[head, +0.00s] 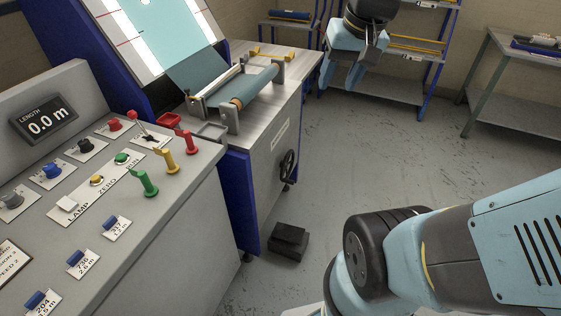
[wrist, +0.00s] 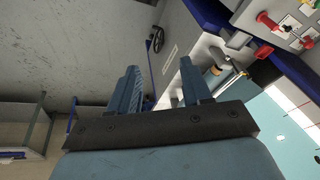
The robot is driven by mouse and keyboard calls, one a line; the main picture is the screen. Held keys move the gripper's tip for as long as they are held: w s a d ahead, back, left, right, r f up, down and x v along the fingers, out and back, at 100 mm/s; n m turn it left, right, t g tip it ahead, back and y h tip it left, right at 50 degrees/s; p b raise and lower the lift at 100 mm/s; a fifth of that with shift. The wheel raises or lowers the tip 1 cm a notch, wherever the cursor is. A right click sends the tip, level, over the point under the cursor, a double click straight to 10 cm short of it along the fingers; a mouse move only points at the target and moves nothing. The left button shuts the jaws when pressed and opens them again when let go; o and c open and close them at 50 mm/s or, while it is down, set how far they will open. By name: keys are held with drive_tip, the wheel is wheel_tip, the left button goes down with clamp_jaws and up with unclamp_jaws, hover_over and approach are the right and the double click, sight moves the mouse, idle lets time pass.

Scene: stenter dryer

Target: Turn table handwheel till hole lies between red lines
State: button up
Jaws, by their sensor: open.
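The table handwheel (head: 288,166) is a dark spoked wheel on the right side face of the grey roller table (head: 262,150). It also shows in the wrist view (wrist: 157,38), beyond my fingers. My gripper (head: 338,82) is open and empty, raised above the floor to the right of the table, apart from the wheel. In the wrist view its two blue fingers (wrist: 159,70) stand apart. Teal cloth (head: 165,30) runs down the sloped lit panel, with short red lines (head: 122,43) at its edge.
A control desk (head: 185,205) with coloured levers and buttons stands at the left; its display (head: 43,117) reads 0.0 m. A black pedal-like box (head: 289,241) lies on the floor below the wheel. Shelves and a side table (head: 515,85) stand behind. The floor between is clear.

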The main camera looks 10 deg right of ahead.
drive_tip(key=w+d+f+m+g+y, duration=0.25)
drive_tip(key=w+f+m+y, duration=0.2)
drive_tip(key=w+f, duration=0.8)
drive_tip(key=w+d+f+m+g+y, duration=0.25)
drive_tip(key=w+f+m+y, duration=0.2)
drive_tip(key=w+f, duration=0.8)
drive_tip(key=w+d+f+m+t+y, duration=0.1)
drive_tip(key=d+f+m+t+y, duration=0.15)
drive_tip(key=f, duration=0.85)
drive_tip(key=w+d+f+m+t+y, duration=0.1)
drive_tip(key=d+f+m+t+y, duration=0.15)
drive_tip(key=f, duration=0.75)
drive_tip(key=m+t, duration=0.7)
drive_tip(key=m, duration=0.2)
approach(290, 181)
drive_tip(key=x, duration=0.6)
drive_tip(key=f+x, duration=0.1)
drive_tip(key=x, duration=0.3)
drive_tip(key=shift+w+d+f, duration=0.1)
drive_tip(key=shift+w, duration=0.2)
drive_tip(key=shift+c, duration=0.4)
clamp_jaws()
